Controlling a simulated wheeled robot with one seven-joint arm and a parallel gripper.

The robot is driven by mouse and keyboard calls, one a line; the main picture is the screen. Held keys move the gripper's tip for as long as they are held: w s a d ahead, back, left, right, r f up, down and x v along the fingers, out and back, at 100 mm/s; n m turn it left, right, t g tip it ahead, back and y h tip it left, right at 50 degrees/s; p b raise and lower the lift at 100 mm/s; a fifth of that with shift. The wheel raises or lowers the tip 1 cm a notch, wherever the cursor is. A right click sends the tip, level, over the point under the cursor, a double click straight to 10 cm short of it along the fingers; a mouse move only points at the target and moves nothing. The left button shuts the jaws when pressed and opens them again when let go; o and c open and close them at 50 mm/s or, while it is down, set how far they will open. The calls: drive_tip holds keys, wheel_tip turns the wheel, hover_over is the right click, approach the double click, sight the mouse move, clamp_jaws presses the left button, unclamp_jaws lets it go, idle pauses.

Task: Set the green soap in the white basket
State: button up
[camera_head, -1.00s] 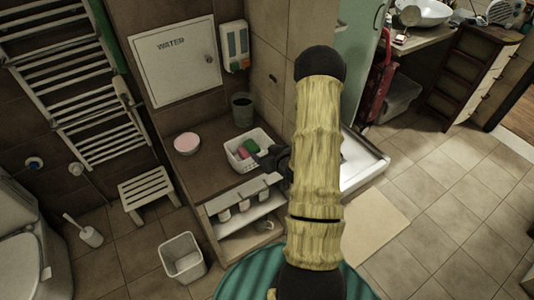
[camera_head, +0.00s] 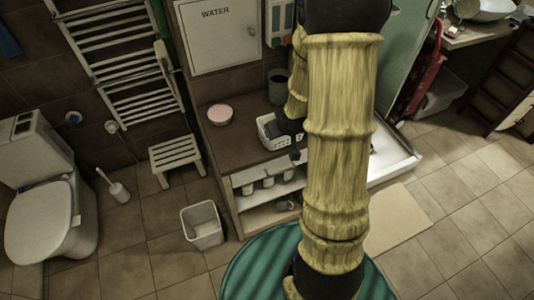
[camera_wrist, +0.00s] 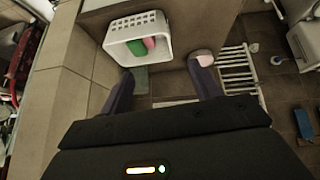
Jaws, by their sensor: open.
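The white basket (camera_head: 268,135) stands on the brown counter, partly hidden by my arm in the head view. In the wrist view the basket (camera_wrist: 122,30) has slotted walls. The green soap (camera_wrist: 136,48) shows inside the basket, beside a pink item (camera_wrist: 150,43). In the head view the soap is hidden. My gripper (camera_wrist: 160,66) is open, with its two dark fingers apart and nothing seen between them. In the head view a dark part of my gripper (camera_head: 291,124) shows over the basket's right side; whether it touches is unclear.
A pink-topped round dish (camera_head: 220,113) sits left of the basket, and a dark cup (camera_head: 278,88) stands behind it. Below the counter is a white shelf with cups (camera_head: 268,182). A stool (camera_head: 175,156), bin (camera_head: 202,225) and toilet (camera_head: 52,205) stand to the left.

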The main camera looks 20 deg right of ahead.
drive_tip(key=s+a+r+g, duration=0.2)
drive_tip(key=s+a+r, duration=0.2)
drive_tip(key=s, duration=0.2)
drive_tip(key=s+a+r+g, duration=0.2)
drive_tip(key=s+a+r, duration=0.2)
drive_tip(key=s, duration=0.3)
drive_tip(key=shift+a+m+y, duration=0.4)
drive_tip(key=shift+a, duration=0.4)
